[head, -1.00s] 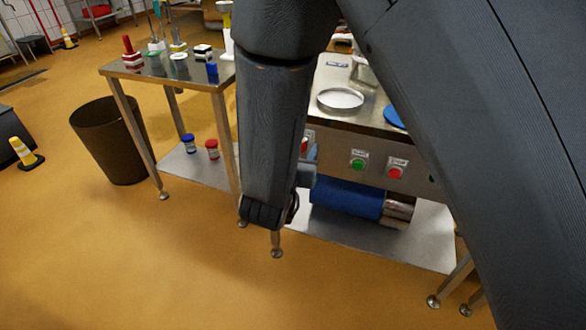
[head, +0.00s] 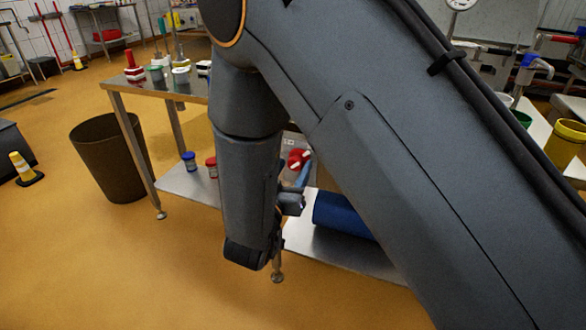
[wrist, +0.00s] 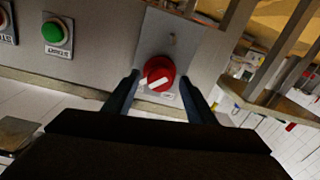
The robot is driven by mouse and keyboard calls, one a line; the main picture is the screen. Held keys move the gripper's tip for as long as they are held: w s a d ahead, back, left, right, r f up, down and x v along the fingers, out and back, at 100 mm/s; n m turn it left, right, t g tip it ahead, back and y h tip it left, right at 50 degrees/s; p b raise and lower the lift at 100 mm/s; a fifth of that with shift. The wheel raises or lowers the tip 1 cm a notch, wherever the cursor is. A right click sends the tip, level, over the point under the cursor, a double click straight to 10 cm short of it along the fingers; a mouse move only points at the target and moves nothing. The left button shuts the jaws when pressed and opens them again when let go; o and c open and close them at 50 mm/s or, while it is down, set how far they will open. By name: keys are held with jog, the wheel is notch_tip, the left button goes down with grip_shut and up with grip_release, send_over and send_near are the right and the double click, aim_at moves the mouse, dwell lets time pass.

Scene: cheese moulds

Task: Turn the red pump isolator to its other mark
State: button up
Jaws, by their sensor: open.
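The red pump isolator (wrist: 159,74) is a round red knob with a white bar, on a grey plate on the steel panel. In the wrist view its white bar lies slightly tilted from horizontal. My gripper (wrist: 161,80) is open, with one dark blue finger on each side of the knob in the picture. I cannot tell whether the fingers touch it. In the head view part of the red knob (head: 298,158) shows beside my gripper (head: 300,186), and my arm hides most of the panel.
A green button (wrist: 54,32) sits on the same panel, left of the isolator in the wrist view. A blue cylinder (head: 340,214) lies on the low shelf below. A brown bin (head: 108,158) stands on open floor at left. A steel table (head: 150,92) holds small items.

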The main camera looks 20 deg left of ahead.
jog(key=shift+w, duration=0.3)
jog(key=c, duration=1)
jog(key=shift+c, duration=0.2)
